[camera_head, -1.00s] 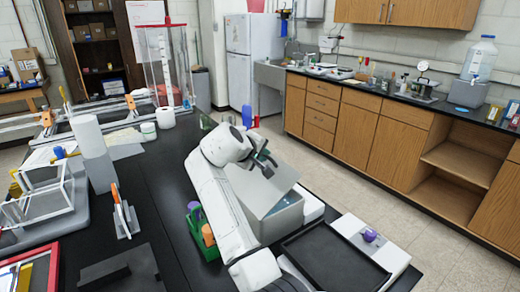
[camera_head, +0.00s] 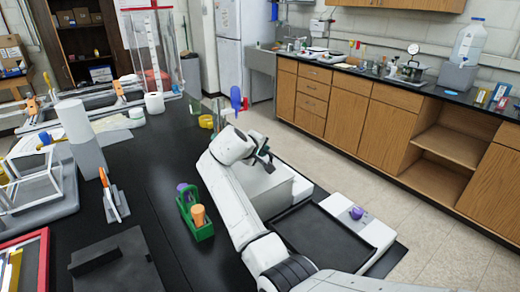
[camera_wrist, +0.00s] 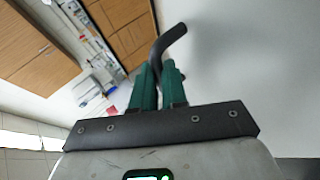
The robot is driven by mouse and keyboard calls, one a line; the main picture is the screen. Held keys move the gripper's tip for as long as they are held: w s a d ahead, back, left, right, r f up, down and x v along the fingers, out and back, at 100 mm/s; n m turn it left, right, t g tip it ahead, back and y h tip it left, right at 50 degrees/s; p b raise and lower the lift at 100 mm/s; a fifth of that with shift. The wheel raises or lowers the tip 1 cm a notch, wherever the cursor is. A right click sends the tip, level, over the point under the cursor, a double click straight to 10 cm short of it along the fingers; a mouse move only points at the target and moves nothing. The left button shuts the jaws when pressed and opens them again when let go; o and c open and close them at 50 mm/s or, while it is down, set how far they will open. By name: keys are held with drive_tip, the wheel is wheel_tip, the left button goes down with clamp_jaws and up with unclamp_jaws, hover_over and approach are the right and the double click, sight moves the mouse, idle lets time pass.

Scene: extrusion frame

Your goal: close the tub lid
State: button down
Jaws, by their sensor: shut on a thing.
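The grey tub (camera_head: 274,201) stands on the black bench in the head view, partly hidden behind my arm. Its pale grey lid (camera_head: 262,181) lies over it, and no open gap shows from here; whether it is fully down I cannot tell. The lid also fills the right of the wrist view (camera_wrist: 245,55) as a plain pale surface. My gripper (camera_head: 265,157) is at the lid's far edge. In the wrist view its green fingers (camera_wrist: 159,80) are shut on a dark bent handle (camera_wrist: 168,42), which sticks out beyond the fingertips.
A black tray (camera_head: 318,238) and a white box with a purple knob (camera_head: 357,213) are right of my arm. A green carrier (camera_head: 195,215) with purple and orange items stands close on the left. A yellow object and a blue one are beyond the tub.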

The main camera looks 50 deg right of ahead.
drive_tip(key=shift+s+d+r, duration=0.25)
drive_tip(key=shift+d+r, duration=0.15)
drive_tip(key=shift+d, duration=0.15)
drive_tip(key=c, duration=1.2)
unclamp_jaws()
drive_tip(key=shift+s+d+f, duration=0.1)
drive_tip(key=shift+d+f, duration=0.05)
drive_tip(key=shift+d, duration=0.05)
drive_tip(key=shift+o, duration=0.2)
drive_tip(key=shift+f, duration=0.1)
drive_tip(key=shift+a, duration=0.25)
drive_tip(key=shift+a, duration=0.15)
drive_tip(key=b+v, duration=0.1)
drive_tip(key=v, duration=0.9)
drive_tip(key=shift+a, duration=0.2)
